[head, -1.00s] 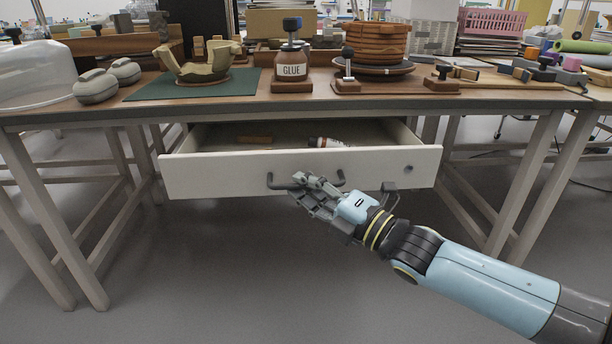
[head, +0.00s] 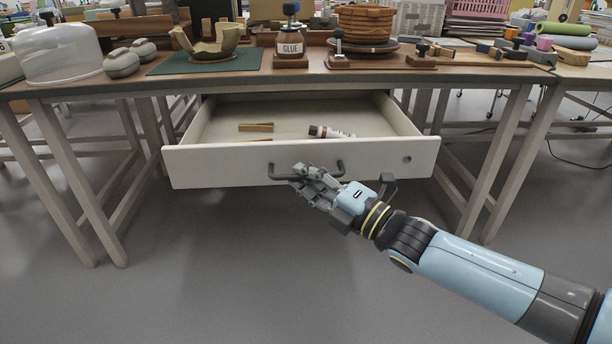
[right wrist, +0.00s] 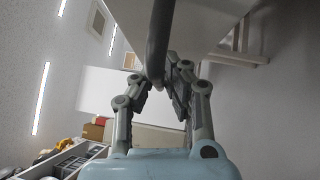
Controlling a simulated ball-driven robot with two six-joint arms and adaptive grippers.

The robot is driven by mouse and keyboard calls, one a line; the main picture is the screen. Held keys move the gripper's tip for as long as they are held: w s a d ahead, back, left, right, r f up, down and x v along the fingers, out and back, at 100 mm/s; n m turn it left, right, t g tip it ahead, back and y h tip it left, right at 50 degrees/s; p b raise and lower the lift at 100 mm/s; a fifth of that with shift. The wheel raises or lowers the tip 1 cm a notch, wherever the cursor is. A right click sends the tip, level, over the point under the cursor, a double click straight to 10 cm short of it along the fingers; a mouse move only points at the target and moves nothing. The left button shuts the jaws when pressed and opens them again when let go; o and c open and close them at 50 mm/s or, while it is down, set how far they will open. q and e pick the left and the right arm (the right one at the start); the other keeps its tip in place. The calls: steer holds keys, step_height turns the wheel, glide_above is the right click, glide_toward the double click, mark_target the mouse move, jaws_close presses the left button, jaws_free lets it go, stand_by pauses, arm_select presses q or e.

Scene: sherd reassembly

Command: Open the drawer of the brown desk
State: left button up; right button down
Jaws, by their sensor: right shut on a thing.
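The brown desk (head: 110,86) stands across the head view. Its white drawer (head: 220,167) is pulled well out, so its inside shows. A wooden piece (head: 256,127) and a tube with a dark cap (head: 330,132) lie in it. My right gripper (head: 306,176) is at the drawer front, shut on the dark bar handle (head: 285,178). The handle also shows between the fingers in the right wrist view (right wrist: 158,45). The gripper hides part of the handle. My left gripper is not in view.
Floor below the drawer is clear.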

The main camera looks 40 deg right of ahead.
steer(key=shift+r, duration=0.2)
steer(key=c, duration=1.4)
jaws_free()
steer(key=shift+f, duration=0.1)
steer(key=v, duration=1.2)
